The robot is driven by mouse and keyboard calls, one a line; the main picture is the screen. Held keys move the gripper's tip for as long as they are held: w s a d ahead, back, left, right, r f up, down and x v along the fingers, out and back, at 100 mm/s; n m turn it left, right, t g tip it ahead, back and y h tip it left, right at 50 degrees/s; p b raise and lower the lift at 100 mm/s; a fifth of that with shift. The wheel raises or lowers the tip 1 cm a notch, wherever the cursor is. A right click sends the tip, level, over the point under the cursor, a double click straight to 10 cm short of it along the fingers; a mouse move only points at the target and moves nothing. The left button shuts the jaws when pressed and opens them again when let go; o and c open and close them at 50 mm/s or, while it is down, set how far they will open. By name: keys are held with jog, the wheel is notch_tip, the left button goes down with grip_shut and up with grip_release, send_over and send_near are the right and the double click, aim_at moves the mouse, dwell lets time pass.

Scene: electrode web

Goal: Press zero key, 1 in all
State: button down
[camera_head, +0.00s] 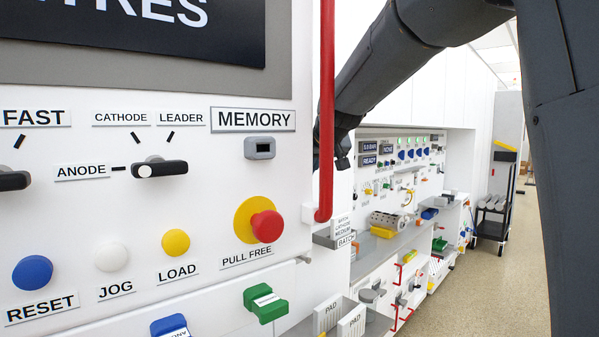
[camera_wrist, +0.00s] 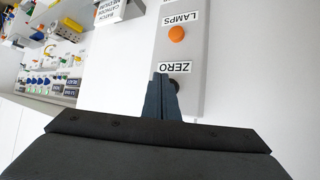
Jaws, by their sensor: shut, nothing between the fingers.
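The zero key shows in the wrist view as a dark round button (camera_wrist: 181,84) beside the ZERO label (camera_wrist: 174,67) on a grey panel (camera_wrist: 196,101). The panel is seen turned, with its lettering upside down. My gripper (camera_wrist: 162,77) is shut and empty. Its fingertips overlap the key's edge in the picture and hide part of it. I cannot tell whether they touch it. In the head view my arm reaches behind the panel edge, and the zero key is not in view.
An orange LAMPS button (camera_wrist: 176,34) sits on the same grey panel. In the head view a red vertical rail (camera_head: 326,110) stands at the panel edge, near my arm. A shelf bench (camera_head: 400,235) with several parts lies beyond. Open floor (camera_head: 497,285) is at right.

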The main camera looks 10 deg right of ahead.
dwell(0.4)
jog(key=shift+w+a, duration=0.25)
jog(key=shift+w, duration=0.1)
jog(key=shift+w+a+p, duration=0.3)
jog(key=shift+w+p, duration=0.05)
jog(key=shift+p, duration=0.15)
dwell(0.7)
dwell(0.3)
jog(key=shift+s+d+b, duration=0.5)
jog(key=shift+s, duration=0.2)
jog(key=shift+s+d+b, duration=0.75)
jog(key=shift+s+b, duration=0.05)
jog(key=shift+s, duration=0.25)
jog(key=shift+s+d+b, duration=0.75)
jog(key=shift+s, duration=0.25)
